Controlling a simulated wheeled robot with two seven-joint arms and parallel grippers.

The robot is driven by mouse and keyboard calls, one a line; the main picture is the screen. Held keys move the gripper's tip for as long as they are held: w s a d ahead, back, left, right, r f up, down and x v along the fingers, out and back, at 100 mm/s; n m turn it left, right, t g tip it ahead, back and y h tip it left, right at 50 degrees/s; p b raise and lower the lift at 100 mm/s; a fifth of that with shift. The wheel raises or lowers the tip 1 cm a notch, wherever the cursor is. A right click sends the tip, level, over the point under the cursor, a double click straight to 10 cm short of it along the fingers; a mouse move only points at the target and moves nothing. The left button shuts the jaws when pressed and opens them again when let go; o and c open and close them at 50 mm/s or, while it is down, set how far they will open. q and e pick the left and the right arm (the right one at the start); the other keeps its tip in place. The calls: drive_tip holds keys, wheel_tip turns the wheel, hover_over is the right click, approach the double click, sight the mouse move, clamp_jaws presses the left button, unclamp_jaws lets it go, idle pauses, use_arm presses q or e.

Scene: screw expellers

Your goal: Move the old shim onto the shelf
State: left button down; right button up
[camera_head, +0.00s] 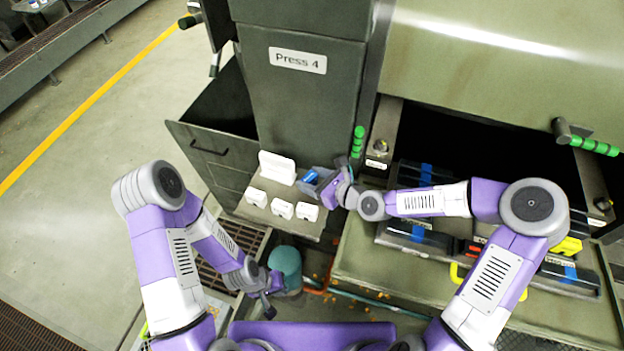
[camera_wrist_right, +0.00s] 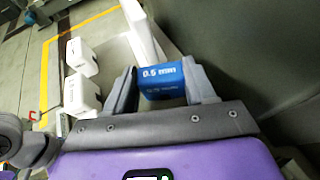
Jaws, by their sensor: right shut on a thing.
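A blue block with white printing, apparently the shim (camera_wrist_right: 165,80), is between the fingers of my right gripper (camera_wrist_right: 166,88), which is shut on it. The printing is too blurred to read fully. In the head view, the blue block (camera_head: 310,176) is at the right end of the small pale shelf (camera_head: 240,207) under the Press 4 column. I cannot tell whether it touches the shelf. My left gripper (camera_head: 268,302) hangs low beside a teal round container, away from the shelf; its finger opening is unclear.
A white upright plate (camera_head: 277,167) and several small white blocks (camera_head: 282,209) stand on the shelf. An open drawer (camera_head: 212,145) is to its left. The Press 4 column (camera_head: 297,110) rises behind. A teal container (camera_head: 286,266) stands below. A bench with dark trays (camera_head: 415,238) is right.

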drive_tip(key=shift+f, duration=0.2)
drive_tip(key=o, duration=1)
drive_tip(key=shift+o, duration=0.2)
drive_tip(key=shift+d+r, duration=0.15)
drive_tip(key=shift+r, duration=0.1)
drive_tip(key=p+v, duration=0.3)
drive_tip(key=v, duration=0.8)
drive_tip(key=shift+s+d+r, duration=0.15)
drive_tip(key=shift+s+r, duration=0.05)
drive_tip(key=shift+s, duration=0.1)
